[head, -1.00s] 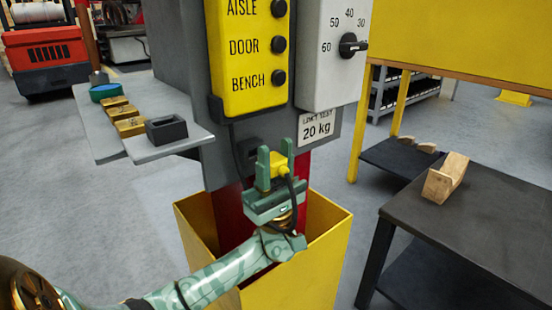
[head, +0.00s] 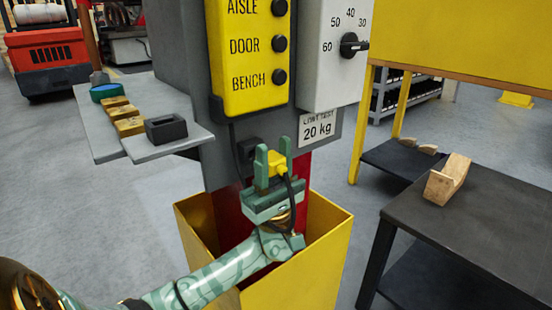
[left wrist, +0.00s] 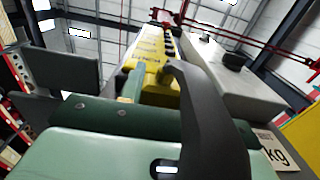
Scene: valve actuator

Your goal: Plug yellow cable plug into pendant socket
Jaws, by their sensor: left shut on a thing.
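My left gripper (head: 273,168) is shut on the yellow plug (head: 277,164), its two green fingers pointing up in front of the grey column. A black cable (head: 291,190) bends down from the plug. In the left wrist view the plug (left wrist: 160,92) sits by a green finger, and a large black curved shape (left wrist: 203,110) hides part of it. The yellow pendant (head: 248,60), with AISLE, DOOR and BENCH buttons, hangs above the gripper. A dark block (head: 246,149), possibly the socket, is just left of the fingers; its opening is not clear. The plug looks apart from it.
A yellow bin (head: 300,270) surrounds the column's foot, below my gripper. A grey shelf (head: 150,148) with small blocks juts out at left. A grey dial box (head: 332,55) is at upper right. A dark table (head: 470,220) with a wooden piece stands at right.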

